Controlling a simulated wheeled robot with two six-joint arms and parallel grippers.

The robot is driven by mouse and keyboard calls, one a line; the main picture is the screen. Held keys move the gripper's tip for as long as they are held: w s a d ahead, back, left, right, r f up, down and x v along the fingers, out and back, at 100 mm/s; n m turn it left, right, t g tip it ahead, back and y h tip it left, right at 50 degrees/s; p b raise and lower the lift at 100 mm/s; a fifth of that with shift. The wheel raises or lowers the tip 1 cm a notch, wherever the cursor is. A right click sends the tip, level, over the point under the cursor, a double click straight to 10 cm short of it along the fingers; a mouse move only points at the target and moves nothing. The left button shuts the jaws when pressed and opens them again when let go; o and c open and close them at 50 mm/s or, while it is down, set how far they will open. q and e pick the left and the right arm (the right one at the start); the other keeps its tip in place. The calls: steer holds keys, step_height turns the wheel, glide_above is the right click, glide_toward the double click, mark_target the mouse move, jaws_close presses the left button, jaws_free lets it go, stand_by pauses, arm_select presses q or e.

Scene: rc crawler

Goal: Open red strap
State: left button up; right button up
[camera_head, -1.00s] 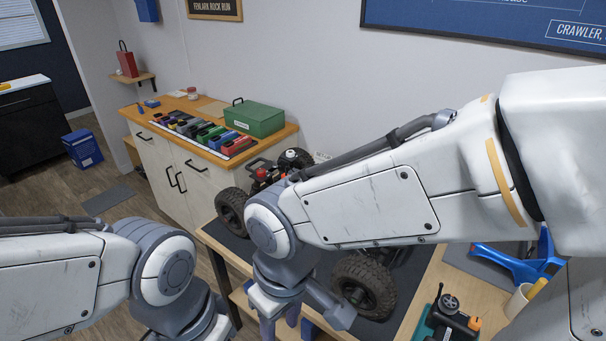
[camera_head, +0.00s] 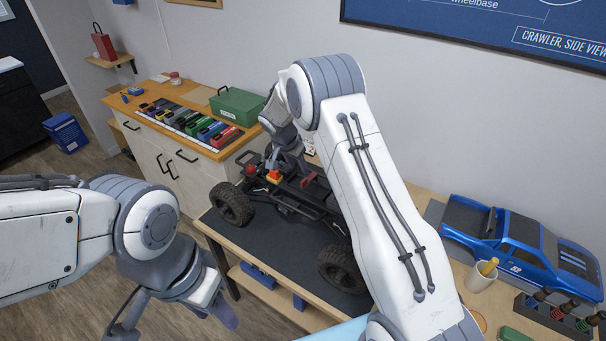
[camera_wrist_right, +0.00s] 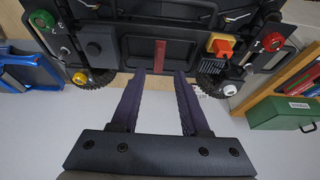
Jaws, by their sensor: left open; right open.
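The red strap (camera_wrist_right: 159,56) is a short red band on the crawler's black chassis (camera_wrist_right: 190,45) in the right wrist view. In the head view it is a small red piece (camera_head: 309,180) beside my right arm. My right gripper (camera_wrist_right: 159,77) is open and empty, with one finger to each side of the strap's line and the tips near the chassis edge. I cannot tell whether they touch it. In the head view my right gripper (camera_head: 289,158) reaches over the crawler's far side. My left gripper (camera_head: 178,315) is open and empty over the floor, left of the workbench.
An orange-red switch (camera_wrist_right: 220,43) sits on the chassis near the strap. A blue truck body (camera_head: 520,245), a cup (camera_head: 481,278) and a bottle rack (camera_head: 553,317) stand at the bench's right. A green box (camera_head: 237,105) and several coloured packs (camera_head: 190,122) are on the cabinet.

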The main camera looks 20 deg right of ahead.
mark_target(304, 180)
steer(key=p+x, duration=0.3)
steer(key=x, duration=0.5)
steer(key=shift+p, duration=0.3)
steer(key=shift+w+d+f, duration=0.1)
steer(key=shift+f, duration=0.35)
jaws_close()
stand_by(0.6)
